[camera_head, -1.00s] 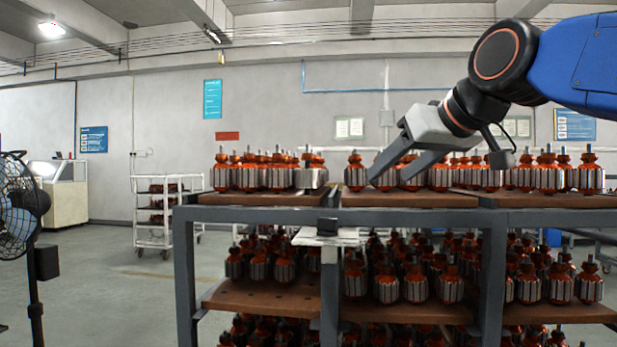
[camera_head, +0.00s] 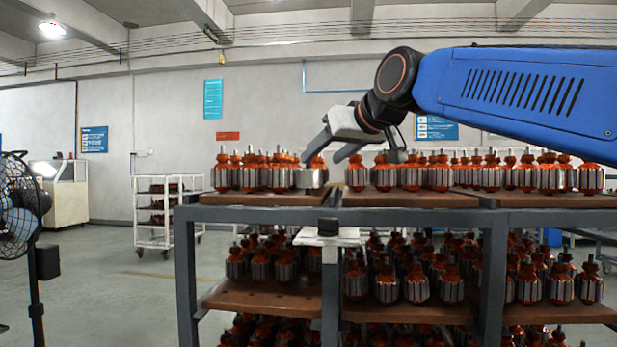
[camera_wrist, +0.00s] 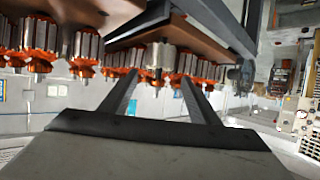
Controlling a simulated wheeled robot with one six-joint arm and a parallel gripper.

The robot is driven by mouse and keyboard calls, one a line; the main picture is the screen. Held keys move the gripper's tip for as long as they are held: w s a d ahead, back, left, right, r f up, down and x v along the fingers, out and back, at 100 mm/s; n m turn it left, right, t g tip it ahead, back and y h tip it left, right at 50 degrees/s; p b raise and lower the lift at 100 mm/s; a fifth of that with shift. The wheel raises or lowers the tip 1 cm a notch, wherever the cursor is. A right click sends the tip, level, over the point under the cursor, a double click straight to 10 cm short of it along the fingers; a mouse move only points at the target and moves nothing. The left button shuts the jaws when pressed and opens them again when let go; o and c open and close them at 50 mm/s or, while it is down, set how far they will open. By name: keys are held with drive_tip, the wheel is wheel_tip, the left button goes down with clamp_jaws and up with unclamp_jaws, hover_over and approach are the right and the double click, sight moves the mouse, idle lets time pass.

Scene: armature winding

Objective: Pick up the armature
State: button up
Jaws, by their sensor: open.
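Several armatures with orange windings and silver ribbed cores stand upright on the top shelf. One paler, smooth-sided armature (camera_head: 310,178) stands at the right end of the left board, just below my gripper (camera_head: 323,159). My gripper is open and empty, its fingers pointing left and down. In the wrist view, which looks upside down, the paler armature (camera_wrist: 157,56) appears between the two open fingers (camera_wrist: 158,80), beyond their tips. Nothing is held. I cannot tell how far the fingertips are from it.
The grey rack (camera_head: 390,216) has brown boards, with more armatures on its lower shelves. Neighbouring armatures (camera_head: 280,176) stand close on the left, and another (camera_head: 356,174) stands across a gap on the right. A fan (camera_head: 18,205) and white cart (camera_head: 152,210) are at the left.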

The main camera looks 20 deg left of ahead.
sight(309, 173)
drive_tip(key=shift+x, duration=3.4)
drive_tip(key=shift+r, duration=0.1)
drive_tip(key=c, duration=1.2)
drive_tip(key=shift+r, duration=0.1)
